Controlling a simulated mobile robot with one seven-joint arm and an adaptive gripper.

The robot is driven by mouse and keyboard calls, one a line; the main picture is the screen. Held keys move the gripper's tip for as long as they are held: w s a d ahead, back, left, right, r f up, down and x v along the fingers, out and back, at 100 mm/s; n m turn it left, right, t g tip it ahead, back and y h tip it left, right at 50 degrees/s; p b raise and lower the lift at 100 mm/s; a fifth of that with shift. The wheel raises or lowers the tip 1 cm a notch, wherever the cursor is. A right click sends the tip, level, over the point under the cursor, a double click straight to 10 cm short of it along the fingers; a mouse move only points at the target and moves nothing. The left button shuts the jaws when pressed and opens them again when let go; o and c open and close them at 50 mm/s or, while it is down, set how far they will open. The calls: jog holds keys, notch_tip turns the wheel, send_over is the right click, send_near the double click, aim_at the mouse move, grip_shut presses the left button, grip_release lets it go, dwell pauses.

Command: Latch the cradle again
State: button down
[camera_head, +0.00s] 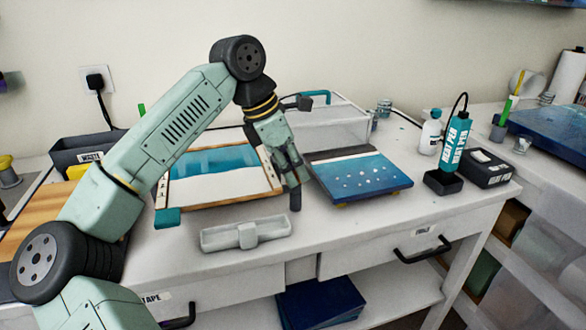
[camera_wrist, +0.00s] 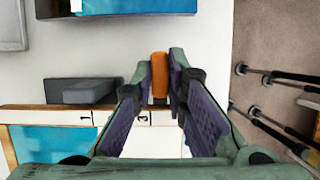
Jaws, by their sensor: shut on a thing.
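The wood-railed frame, which looks like the cradle (camera_head: 218,201), lies on the table with a blue and white panel inside. Its right rail (camera_wrist: 145,118), marked with numbers, shows in the wrist view. My gripper (camera_head: 296,184) is at the right side of this frame, pointing down. In the wrist view, my gripper (camera_wrist: 160,84) is shut on a small orange piece (camera_wrist: 160,72), held between the fingertips. Whether this piece is the latch or is joined to the frame, I cannot tell. In the head view the fingers hide most of it.
A pale tray (camera_head: 218,240) lies in front of the frame. A blue speckled board (camera_head: 365,180) is to the right, with a clear box (camera_head: 335,125) behind. A heat pen (camera_head: 455,143) stands farther right. Drawer handles (camera_head: 423,249) jut from the table front.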

jog(key=c, duration=1.9)
grip_release()
jog(key=v, duration=1.2)
